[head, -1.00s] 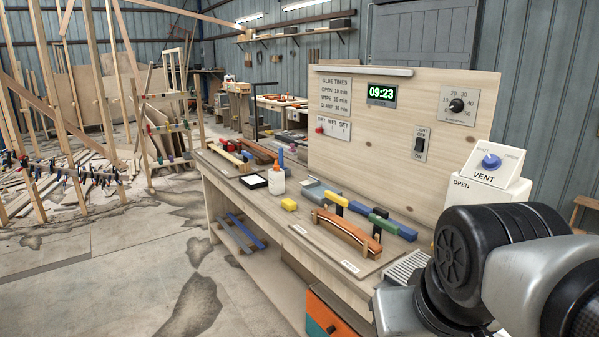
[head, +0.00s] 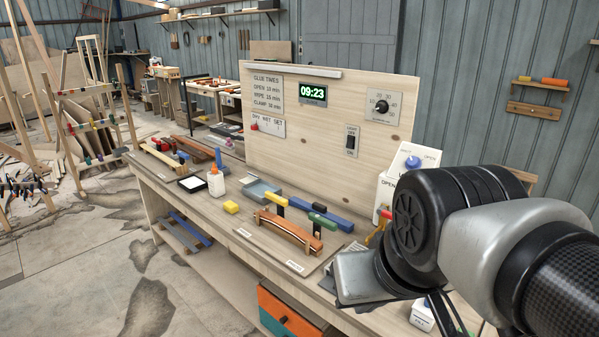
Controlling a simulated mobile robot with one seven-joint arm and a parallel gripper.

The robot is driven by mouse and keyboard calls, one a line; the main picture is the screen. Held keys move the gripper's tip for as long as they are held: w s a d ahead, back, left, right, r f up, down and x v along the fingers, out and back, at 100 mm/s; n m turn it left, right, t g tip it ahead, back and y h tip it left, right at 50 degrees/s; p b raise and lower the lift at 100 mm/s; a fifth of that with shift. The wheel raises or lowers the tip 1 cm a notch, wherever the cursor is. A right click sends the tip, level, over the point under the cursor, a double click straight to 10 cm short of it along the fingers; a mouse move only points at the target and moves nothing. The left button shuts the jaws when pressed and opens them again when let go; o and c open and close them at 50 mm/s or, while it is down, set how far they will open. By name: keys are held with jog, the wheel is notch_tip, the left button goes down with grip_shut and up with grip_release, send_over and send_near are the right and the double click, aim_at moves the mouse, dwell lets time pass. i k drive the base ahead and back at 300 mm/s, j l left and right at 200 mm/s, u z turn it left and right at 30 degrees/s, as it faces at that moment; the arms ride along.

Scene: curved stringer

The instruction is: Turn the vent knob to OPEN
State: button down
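The vent knob (head: 412,162) is a round blue knob on the sloped face of a white vent box (head: 389,190) at the right end of the bench. OPEN is printed to the right of the knob and a fainter word, seemingly SHUT, to its left. The knob's setting is too small to read surely. My arm covers the lower right of the box, including the VENT label. The grey end of my arm, apparently my gripper (head: 362,277), hangs below and left of the knob, apart from it. Its fingers cannot be made out clearly.
A wooden bench (head: 215,238) carries a curved wooden piece (head: 290,232), blocks, clamps and a glue bottle (head: 216,181). Its upright board (head: 330,125) bears a clock, dial and light switch. A small white container (head: 423,315) sits below my arm. Open floor lies left of the bench.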

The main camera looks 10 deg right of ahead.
aim_at(413, 162)
jog(key=j+z, duration=0.1)
jog(key=z, duration=1.4)
jog(key=j+z, duration=0.25)
jog(key=k+j+z, duration=0.25)
jog(key=j, duration=0.2)
jog(key=j+z, duration=0.25)
jog(key=k+j, duration=0.15)
jog(key=j, duration=0.2)
jog(key=k+j+z, duration=0.1)
jog(key=j, duration=0.3)
jog(key=k+j, duration=0.25)
jog(key=j, duration=0.45)
jog(key=i+j, duration=0.25)
jog(key=i, duration=0.25)
